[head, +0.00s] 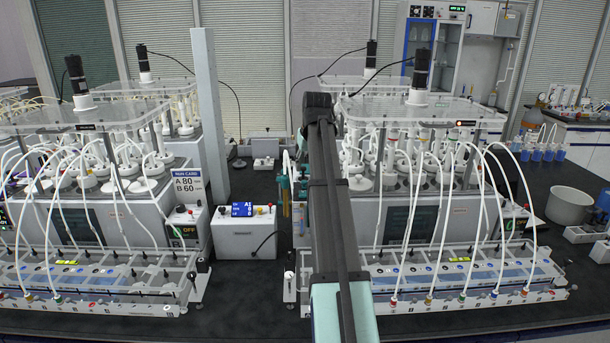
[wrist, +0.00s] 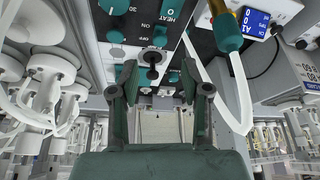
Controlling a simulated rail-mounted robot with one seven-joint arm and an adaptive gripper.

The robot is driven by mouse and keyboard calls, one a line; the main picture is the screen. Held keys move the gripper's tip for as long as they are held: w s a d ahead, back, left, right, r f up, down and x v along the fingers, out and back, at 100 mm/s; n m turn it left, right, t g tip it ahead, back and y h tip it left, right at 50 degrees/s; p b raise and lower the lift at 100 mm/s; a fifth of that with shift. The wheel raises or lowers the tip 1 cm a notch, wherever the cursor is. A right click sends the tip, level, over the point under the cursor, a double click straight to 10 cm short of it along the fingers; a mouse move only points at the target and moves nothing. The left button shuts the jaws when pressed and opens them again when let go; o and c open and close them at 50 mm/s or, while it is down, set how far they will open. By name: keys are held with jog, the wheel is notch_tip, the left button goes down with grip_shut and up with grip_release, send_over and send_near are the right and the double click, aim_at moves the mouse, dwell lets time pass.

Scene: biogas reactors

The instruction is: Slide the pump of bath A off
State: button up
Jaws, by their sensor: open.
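In the wrist view, which is upside down, a dark control panel (wrist: 185,40) with HEAT and ON lettering fills the top middle. No lettering I can read names the pump or bath A. In the head view, my arm hides most of my gripper and much of this panel.
A teal and gold cylinder (wrist: 228,30) with a white tube stands close to the right finger. A white box with a blue display (head: 242,232) stands between the two baths. Glassware and curved tubes of the right bath (head: 415,215) crowd beside my arm.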

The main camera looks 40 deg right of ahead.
aim_at(304, 181)
jog(key=p+x, duration=0.1)
jog(key=x, duration=0.6)
jog(key=shift+r, duration=0.1)
